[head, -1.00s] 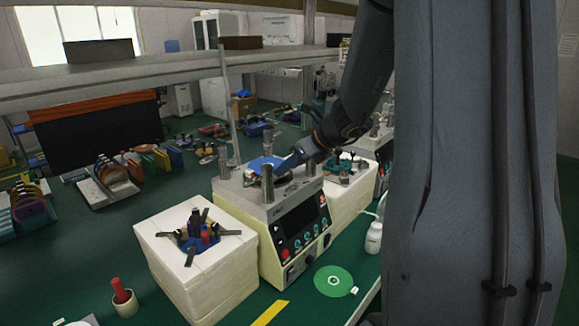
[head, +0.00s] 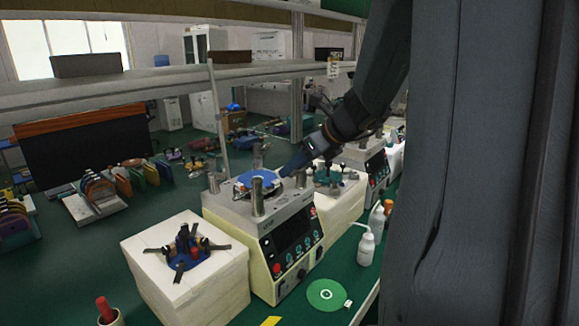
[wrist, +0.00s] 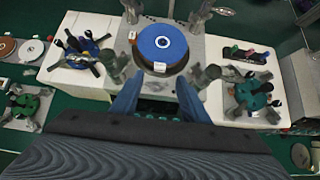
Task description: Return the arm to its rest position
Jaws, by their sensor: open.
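My gripper (head: 284,172) reaches down from the right, beside the blue-topped round disc on the lapping machine (head: 275,238). In the wrist view its two blue fingers (wrist: 157,92) stand apart with nothing between them. The blue disc (wrist: 162,42) lies just beyond the fingertips, on the machine's top between metal posts; it also shows in the head view (head: 258,180). My arm comes down from the upper right and is still extended over the bench. Whether the fingers touch the disc cannot be told.
A white block with a blue fixture (head: 186,248) stands left of the machine. Another block with a teal fixture (wrist: 255,95) is on its other side. A wash bottle (head: 366,248) and a green disc (head: 326,295) are on the bench. A shelf (head: 150,88) crosses above.

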